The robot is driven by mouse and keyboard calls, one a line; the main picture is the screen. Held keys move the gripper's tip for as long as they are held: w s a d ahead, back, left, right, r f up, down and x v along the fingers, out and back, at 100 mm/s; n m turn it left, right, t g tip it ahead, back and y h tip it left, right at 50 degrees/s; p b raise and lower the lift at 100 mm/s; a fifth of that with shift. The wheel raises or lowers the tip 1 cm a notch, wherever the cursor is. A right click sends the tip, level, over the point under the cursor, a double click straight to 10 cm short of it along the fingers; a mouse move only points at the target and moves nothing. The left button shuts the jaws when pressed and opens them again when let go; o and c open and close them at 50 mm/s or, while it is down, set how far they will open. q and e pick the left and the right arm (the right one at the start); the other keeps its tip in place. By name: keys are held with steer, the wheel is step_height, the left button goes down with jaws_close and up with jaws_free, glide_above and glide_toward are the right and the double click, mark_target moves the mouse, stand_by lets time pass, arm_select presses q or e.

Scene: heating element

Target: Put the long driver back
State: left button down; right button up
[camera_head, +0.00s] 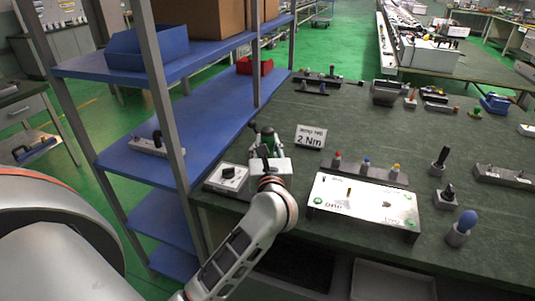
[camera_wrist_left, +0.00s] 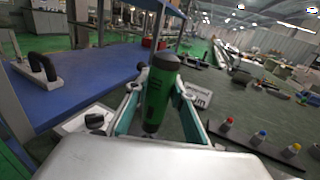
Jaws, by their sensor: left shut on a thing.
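My left gripper (camera_head: 264,150) is shut on a driver with a green and black handle. The handle (camera_wrist_left: 160,95) stands nearly upright between the fingers in the left wrist view. In the head view only bits of green show at the gripper, and the driver's shaft is hidden. The gripper is over the left end of the dark green bench (camera_head: 290,105), left of the "2 Nm" sign (camera_head: 310,137). I cannot tell whether the driver touches anything below it. My right gripper is not in view.
A white panel (camera_head: 333,205) stands right of my left arm, with a rack of red, blue and yellow tops (camera_head: 366,164) behind it. A white box with a black knob (camera_head: 227,177) is left of the gripper. A blue shelf (camera_head: 205,112) borders the bench. Stands with upright tools (camera_head: 462,227) are at right.

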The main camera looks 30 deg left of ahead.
mark_target(268, 156)
arm_select(q)
steer(key=shift+f, duration=1.6)
steer(key=shift+f, duration=0.1)
steer(key=shift+f+b, duration=0.1)
steer(key=shift+b, duration=0.25)
steer(key=c, duration=1.8)
jaws_free()
steer(key=shift+o, duration=0.4)
